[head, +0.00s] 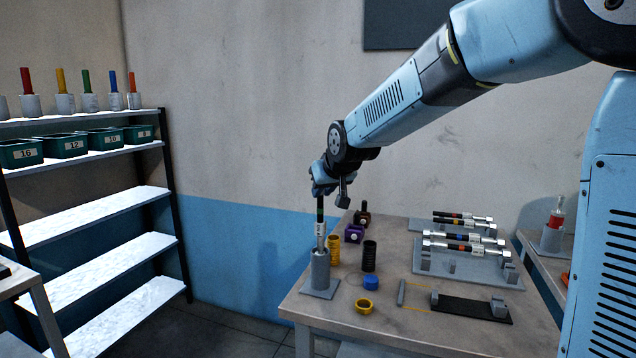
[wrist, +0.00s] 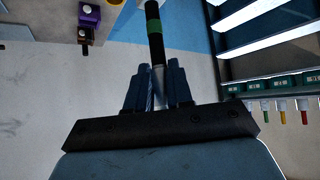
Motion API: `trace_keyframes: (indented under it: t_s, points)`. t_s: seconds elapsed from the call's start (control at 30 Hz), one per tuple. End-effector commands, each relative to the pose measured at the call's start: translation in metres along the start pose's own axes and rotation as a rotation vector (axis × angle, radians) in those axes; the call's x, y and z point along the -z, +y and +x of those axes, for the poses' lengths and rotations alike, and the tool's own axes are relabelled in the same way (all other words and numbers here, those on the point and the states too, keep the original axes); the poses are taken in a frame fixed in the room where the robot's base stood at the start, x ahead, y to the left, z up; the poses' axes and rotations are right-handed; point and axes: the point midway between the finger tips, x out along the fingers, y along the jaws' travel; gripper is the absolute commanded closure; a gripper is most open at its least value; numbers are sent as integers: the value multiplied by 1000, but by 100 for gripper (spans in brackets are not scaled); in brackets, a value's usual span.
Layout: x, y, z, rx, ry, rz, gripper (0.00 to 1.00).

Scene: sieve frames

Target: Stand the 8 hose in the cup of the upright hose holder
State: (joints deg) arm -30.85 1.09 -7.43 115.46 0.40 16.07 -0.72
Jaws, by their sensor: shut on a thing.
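The hose (head: 320,215) is dark with a green band, a pale label and a metal lower end. It hangs about upright from my gripper (head: 322,188), which is shut on its upper part. The hose holder (head: 320,270) is a grey upright cup on a flat square plate at the table's left front corner. The hose's lower end meets the cup's rim in the head view; I cannot tell whether it is inside. In the wrist view my gripper (wrist: 156,75) grips the hose (wrist: 154,30), whose far end runs out of the frame; the holder is not visible there.
A blue cap (head: 370,283), a yellow ring (head: 363,306) and a purple block (head: 353,233) are nearby. Several other hoses lie on a grey rack (head: 460,268). Shelves (head: 90,205) stand left.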

Motion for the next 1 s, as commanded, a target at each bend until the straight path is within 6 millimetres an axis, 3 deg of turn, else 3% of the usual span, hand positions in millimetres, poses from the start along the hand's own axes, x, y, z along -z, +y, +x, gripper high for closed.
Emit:
trace_keyframes:
  t_s: [0.5,1.0]
  points:
    - [-22,0,20,0,0,1,100]
    - [-26,0,24,0,1,1,100]
